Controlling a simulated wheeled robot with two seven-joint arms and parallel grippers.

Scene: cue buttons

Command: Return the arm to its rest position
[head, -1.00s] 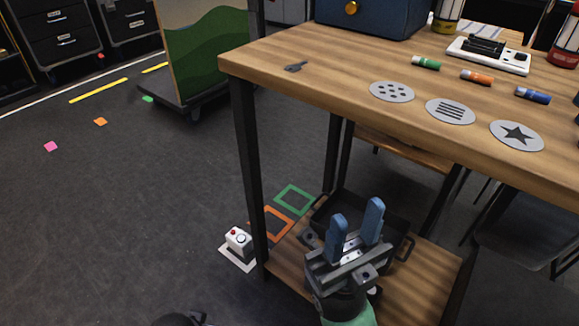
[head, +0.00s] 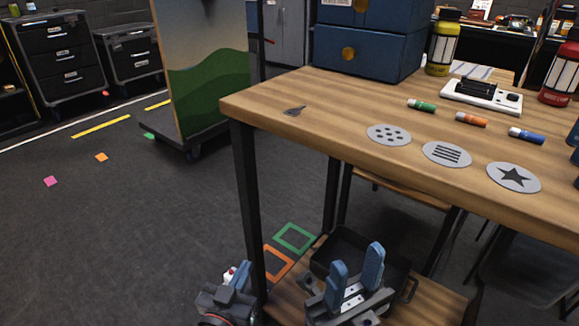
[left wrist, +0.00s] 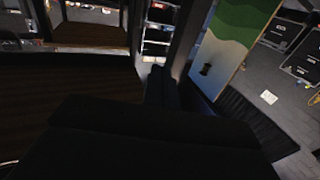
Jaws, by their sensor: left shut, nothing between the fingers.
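My left gripper (head: 240,272) is low at the bottom of the head view, left of the table leg. Its blue fingers are together with nothing held. It partly hides a small white box with a red button (head: 230,274) on the floor. My right gripper (head: 355,270) is in front of the dark bin under the table, its two blue fingers apart and empty. The left wrist view is dark and shows no clear fingertips. Three grey discs lie on the table: dots (head: 389,135), stripes (head: 447,154) and a star (head: 514,177).
The wooden table (head: 330,120) has a black leg (head: 247,205) close to my left gripper. A dark bin (head: 350,248) stands on the lower shelf. Green, orange and blue markers and a blue drawer box (head: 368,52) are on top.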

